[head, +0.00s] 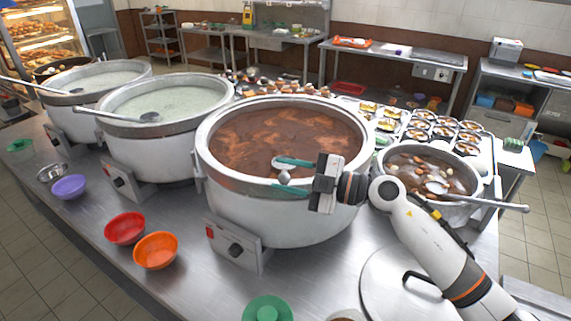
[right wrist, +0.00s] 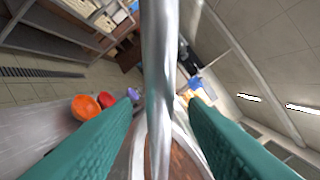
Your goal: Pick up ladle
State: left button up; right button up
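My right gripper (head: 278,174) is over the near rim of the large pot of brown congee (head: 262,135), its teal fingers apart. A grey metal piece of a ladle (head: 285,178) shows between the fingers; the rest of it is hidden or hard to make out. In the right wrist view a shiny metal ladle handle (right wrist: 160,80) runs upright between the teal fingers (right wrist: 160,106), with a narrow gap visible on each side. Other ladles rest in the two white congee pots (head: 140,117) and in the smaller pot at right (head: 490,205). My left gripper is not in view.
Orange (head: 156,251), red (head: 125,229) and purple (head: 68,187) bowls stand on the steel counter in front. A round lid (head: 385,290) lies near my right arm. A green item (head: 267,309) is at the front edge. Trays of small bowls (head: 425,130) stand behind.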

jog(key=x, duration=0.2)
jog(key=shift+w+a, duration=0.1)
jog(key=shift+a, duration=0.15)
jog(key=shift+c, duration=1.3)
grip_shut()
jog(key=shift+r, duration=0.1)
